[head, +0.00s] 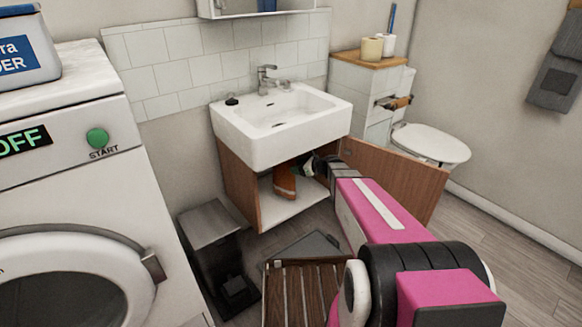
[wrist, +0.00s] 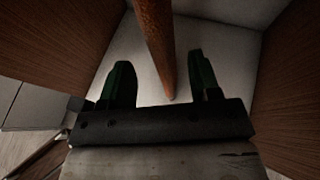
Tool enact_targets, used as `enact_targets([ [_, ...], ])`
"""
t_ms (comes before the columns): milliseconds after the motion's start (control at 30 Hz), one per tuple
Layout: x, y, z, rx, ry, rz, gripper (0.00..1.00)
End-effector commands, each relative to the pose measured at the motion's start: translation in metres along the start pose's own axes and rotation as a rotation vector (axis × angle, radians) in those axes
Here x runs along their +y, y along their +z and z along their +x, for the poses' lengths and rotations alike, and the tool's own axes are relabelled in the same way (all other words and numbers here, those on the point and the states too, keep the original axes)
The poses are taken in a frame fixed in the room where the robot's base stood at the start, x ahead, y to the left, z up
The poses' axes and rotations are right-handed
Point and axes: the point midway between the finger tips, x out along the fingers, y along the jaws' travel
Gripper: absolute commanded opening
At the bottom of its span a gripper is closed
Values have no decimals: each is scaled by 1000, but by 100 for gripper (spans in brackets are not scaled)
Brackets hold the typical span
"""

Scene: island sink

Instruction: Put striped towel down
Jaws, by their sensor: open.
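An orange-brown cloth (head: 285,181), which I take to be the striped towel, stands upright inside the open cabinet (head: 240,182) under the sink. Its stripes are hard to make out. In the wrist view the towel (wrist: 155,38) shows as a narrow upright strip between my fingers, its lower end at the pale cabinet floor (wrist: 230,55). My gripper (wrist: 161,80) is open, its two dark green fingers apart on either side of the towel, with gaps on both sides. In the head view my gripper (head: 316,168) reaches into the cabinet, partly hidden by my arm.
The brown cabinet door (head: 395,180) stands open to the right, close to my arm. The white sink (head: 280,125) is above.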

Motion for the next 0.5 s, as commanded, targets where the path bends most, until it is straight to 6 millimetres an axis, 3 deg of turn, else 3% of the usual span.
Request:
enact_targets([
  [200, 2, -18, -46, 1, -2, 1, 57],
  [500, 2, -35, -86, 0, 0, 1, 57],
])
